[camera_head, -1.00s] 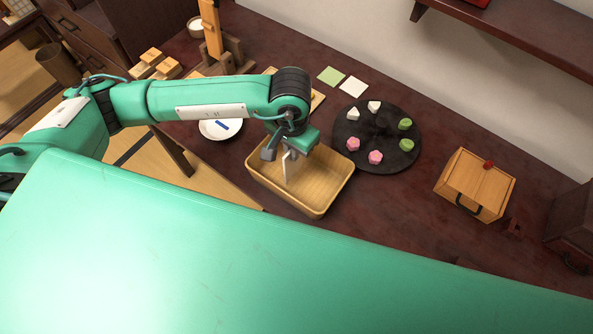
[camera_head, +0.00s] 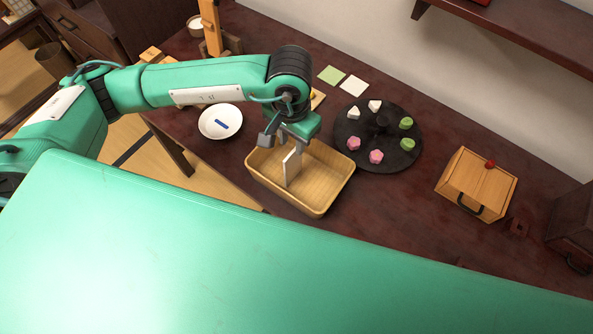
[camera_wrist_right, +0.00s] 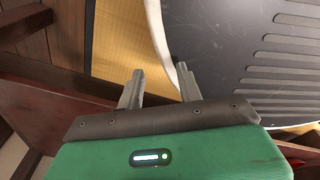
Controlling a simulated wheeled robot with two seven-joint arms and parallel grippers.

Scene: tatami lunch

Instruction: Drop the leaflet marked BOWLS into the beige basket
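The beige basket (camera_head: 330,198) stands on the dark table below my left gripper. A thin white leaflet (camera_head: 291,168) stands on edge inside the basket, toward its left side; its marking cannot be read. My left gripper (camera_head: 282,146) is just above the leaflet, with its fingers apart and seemingly clear of it. My right gripper (camera_wrist_right: 160,82) shows in the right wrist view, open and empty, away from the basket.
A round dark tray (camera_head: 347,128) with several small sweets is right of the basket. A white plate (camera_head: 207,124) is to its left. A wooden box (camera_head: 479,180) with a black handle is at right. Green (camera_head: 331,75) and white (camera_head: 353,86) cards lie behind.

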